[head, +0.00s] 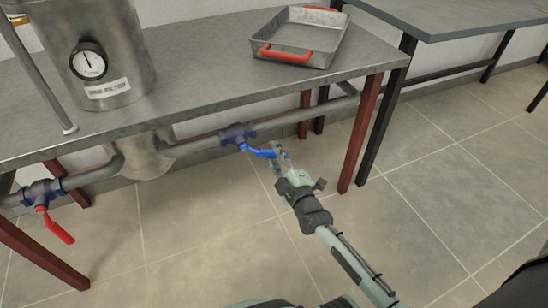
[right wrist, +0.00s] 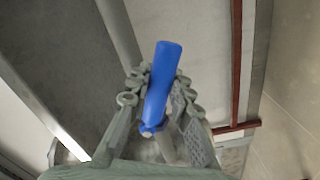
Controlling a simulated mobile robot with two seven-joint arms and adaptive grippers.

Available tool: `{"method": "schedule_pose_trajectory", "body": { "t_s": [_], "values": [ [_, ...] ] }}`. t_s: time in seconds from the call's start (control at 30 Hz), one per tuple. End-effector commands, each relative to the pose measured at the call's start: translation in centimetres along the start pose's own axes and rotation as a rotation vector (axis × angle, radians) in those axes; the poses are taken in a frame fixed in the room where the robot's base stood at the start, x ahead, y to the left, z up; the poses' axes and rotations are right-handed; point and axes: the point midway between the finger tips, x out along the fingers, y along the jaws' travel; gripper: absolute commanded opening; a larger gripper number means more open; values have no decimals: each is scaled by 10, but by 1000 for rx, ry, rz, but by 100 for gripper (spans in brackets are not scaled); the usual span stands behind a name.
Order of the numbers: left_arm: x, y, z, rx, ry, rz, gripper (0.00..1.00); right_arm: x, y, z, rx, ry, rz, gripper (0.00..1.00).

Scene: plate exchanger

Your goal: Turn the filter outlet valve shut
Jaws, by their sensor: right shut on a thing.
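A blue-handled valve sits in the pipe below the table; its dark blue body (head: 238,133) is on the pipe. Its blue lever (head: 258,151) points right and slightly down, out from the pipe. My right gripper (head: 279,153) is at the lever's free end, shut on it. In the right wrist view the blue lever (right wrist: 162,85) stands between the two fingers (right wrist: 157,100). A second valve (head: 42,192) with a red lever (head: 58,229) hanging down and right is on the pipe at far left. My left gripper is not in view.
A steel vessel with a gauge (head: 88,62) and a label stands on the grey table (head: 200,75). A metal tray with red handles (head: 290,35) lies at the table's back right. A dark red table leg (head: 362,135) is right of my gripper. The tiled floor is clear.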

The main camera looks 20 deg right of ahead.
Motion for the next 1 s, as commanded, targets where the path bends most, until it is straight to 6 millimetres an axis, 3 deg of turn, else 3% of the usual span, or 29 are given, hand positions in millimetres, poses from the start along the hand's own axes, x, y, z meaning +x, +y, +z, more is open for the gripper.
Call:
{"method": "schedule_pose_trajectory", "body": {
  "t_s": [0.3,1.0],
  "values": [
    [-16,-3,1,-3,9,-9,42,10,-28,-5,307,1,-2,0],
    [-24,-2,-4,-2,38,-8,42,10,-73,-38,926,0,-4,0]
  ]
}}
